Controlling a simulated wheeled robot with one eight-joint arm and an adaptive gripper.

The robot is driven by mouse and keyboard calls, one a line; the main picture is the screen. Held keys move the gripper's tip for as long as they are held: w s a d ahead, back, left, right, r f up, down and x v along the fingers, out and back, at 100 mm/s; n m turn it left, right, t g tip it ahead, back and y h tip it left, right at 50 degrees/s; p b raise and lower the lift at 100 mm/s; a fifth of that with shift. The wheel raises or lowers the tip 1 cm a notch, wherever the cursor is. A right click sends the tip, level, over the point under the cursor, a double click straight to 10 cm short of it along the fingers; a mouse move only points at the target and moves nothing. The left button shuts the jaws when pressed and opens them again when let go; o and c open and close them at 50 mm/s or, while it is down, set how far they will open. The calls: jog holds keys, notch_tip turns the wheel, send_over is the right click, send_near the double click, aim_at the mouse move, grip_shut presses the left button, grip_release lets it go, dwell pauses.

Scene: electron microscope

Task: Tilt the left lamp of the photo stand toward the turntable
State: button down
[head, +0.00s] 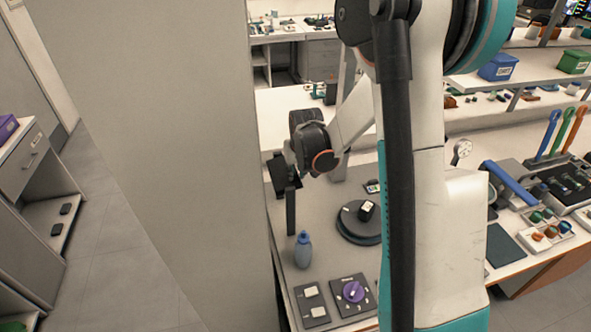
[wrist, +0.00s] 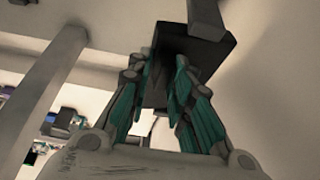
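The left lamp of the photo stand shows in the head view as a dark, flat lamp head (head: 278,174) on a dark upright post (head: 291,212). My gripper (head: 290,158) is right at the lamp head, on its upper right side. In the wrist view the lamp head (wrist: 212,62) is a dark panel at and beyond the fingertips of my gripper (wrist: 166,76), with a grey bar above it. The teal-padded fingers stand apart with the panel between or behind them. I cannot tell whether they touch it. The round black turntable (head: 358,236) sits right of the post, carrying a small dark object.
A blue-grey bottle (head: 303,251) stands close to the foot of the lamp post. A control box with a purple knob (head: 353,291) and a switch plate (head: 311,304) lie at the bench front. A wide grey pillar (head: 165,150) stands left of the bench. My arm hides the bench's middle.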

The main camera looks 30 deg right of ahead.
jog(key=shift+a, duration=0.15)
jog(key=shift+w+a+r+h+b, duration=0.1)
jog(key=shift+w+a+h+b, duration=0.05)
jog(key=shift+a+h+b, duration=0.45)
jog(key=shift+a+r+n+g+h, duration=0.15)
jog(key=shift+n+g+h, duration=0.2)
jog(key=shift+h, duration=0.25)
jog(key=c, duration=1.8)
grip_release()
jog(key=shift+o, duration=1.3)
jog(key=shift+a, duration=0.15)
jog(key=shift+r, duration=0.15)
